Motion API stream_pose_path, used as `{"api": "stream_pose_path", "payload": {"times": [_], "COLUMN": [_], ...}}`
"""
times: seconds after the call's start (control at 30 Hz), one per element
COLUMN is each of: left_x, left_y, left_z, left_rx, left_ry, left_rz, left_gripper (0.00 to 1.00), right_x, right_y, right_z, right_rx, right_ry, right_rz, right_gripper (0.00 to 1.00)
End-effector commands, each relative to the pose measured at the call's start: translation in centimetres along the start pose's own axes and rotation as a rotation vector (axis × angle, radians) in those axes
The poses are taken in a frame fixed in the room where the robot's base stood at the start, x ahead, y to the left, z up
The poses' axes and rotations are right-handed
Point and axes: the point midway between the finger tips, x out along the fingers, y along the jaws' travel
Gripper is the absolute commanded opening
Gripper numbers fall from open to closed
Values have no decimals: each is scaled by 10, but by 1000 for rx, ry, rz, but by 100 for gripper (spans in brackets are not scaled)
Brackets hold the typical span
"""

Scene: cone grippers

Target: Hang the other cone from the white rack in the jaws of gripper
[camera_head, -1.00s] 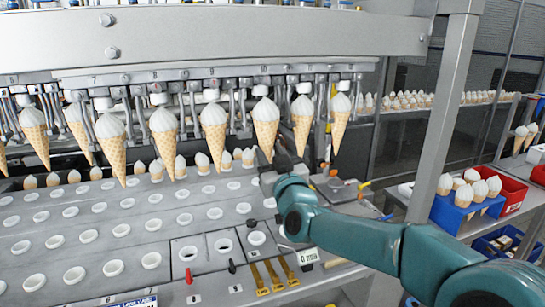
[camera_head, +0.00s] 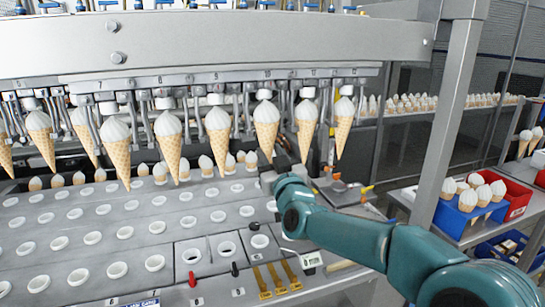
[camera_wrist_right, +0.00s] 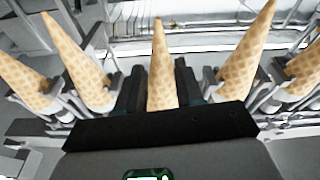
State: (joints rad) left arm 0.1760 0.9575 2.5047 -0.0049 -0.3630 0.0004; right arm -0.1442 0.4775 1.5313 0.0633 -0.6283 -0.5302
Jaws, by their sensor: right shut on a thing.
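Several waffle cones with white tops hang point down in a row of machine jaws below the steel beam. My right gripper (camera_head: 276,167) is just under one hanging cone (camera_head: 267,128) near the right of the row. In the right wrist view, that gripper (camera_wrist_right: 160,88) is shut around a cone (camera_wrist_right: 162,65), one dark finger on each side. The cone's tip points up in that view, and its white top is hidden behind the gripper body. A tray with white ring holes (camera_head: 110,237) lies below the row. I cannot tell which thing is the white rack. My left gripper is out of view.
A steel post (camera_head: 450,110) stands between the machine and the right-hand shelf. A blue holder (camera_head: 447,219) with several cones stands there beside a red bin (camera_head: 517,203). In the right wrist view, neighbouring cones (camera_wrist_right: 78,65) hang close on both sides.

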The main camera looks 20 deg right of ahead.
Motion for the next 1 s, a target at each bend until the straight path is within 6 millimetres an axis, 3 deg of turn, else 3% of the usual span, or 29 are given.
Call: {"api": "stream_pose_path", "payload": {"times": [0.5, 1.0], "left_x": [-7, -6], "left_y": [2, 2], "left_z": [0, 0], "left_rx": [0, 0], "left_ry": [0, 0], "left_rz": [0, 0], "left_gripper": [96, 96], "right_x": [20, 22], "right_y": [0, 0], "right_z": [3, 5], "right_rx": [-1, 0], "right_ry": [1, 2], "right_rz": [1, 1], "right_gripper": [22, 22]}}
